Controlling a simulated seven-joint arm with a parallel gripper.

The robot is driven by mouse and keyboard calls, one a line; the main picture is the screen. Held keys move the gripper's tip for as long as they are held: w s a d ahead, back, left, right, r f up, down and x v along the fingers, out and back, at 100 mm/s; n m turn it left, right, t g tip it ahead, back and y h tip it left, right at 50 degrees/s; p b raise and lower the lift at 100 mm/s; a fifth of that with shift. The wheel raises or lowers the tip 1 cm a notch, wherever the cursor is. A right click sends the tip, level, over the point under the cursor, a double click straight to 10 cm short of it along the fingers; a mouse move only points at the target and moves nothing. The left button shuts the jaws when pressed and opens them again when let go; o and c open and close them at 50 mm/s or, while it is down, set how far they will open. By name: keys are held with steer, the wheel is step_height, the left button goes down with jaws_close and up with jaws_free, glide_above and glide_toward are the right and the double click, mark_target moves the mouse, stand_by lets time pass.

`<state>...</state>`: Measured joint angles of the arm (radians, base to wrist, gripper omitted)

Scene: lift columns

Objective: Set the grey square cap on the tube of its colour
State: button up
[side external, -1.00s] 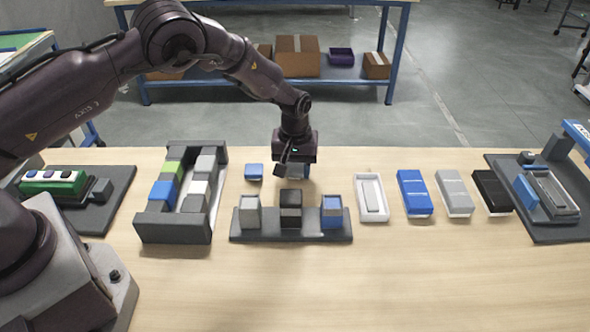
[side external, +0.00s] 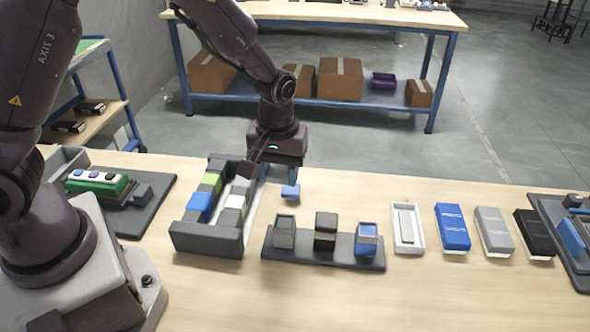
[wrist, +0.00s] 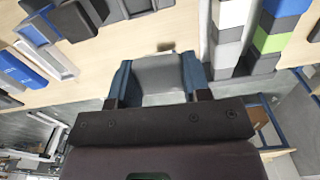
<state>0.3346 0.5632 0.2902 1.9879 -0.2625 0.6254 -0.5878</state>
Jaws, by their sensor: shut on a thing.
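My gripper (side external: 278,172) hangs over the table just right of the two-row block rack. In the wrist view, its blue fingers are shut on a grey square cap (wrist: 160,73); in the side view the cap is mostly hidden. A dark stand (side external: 320,255) in front carries three upright tubes: a grey tube (side external: 284,233) at left, a black tube (side external: 325,232) in the middle and a blue tube (side external: 366,240) at right. The held cap is behind the stand, apart from the tubes.
The dark rack (side external: 207,240) at left holds grey, green, blue and white blocks. A white tray (side external: 407,235) and blue (side external: 453,227), grey (side external: 493,231) and black (side external: 534,235) boxes line the right. The front table is clear.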

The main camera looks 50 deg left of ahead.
mark_target(283, 185)
steer(key=shift+n, duration=0.4)
steer(key=d, duration=0.1)
steer(key=s+d, duration=0.1)
steer(key=s+d+r, duration=0.1)
steer(key=d, duration=0.1)
steer(key=shift+f, duration=2.85)
steer(key=shift+d+f, duration=0.1)
steer(key=shift+f, duration=0.5)
steer(key=o, duration=1.5)
steer(key=shift+c, duration=0.2)
steer(key=shift+r, duration=0.15)
steer(key=shift+r, duration=3.65)
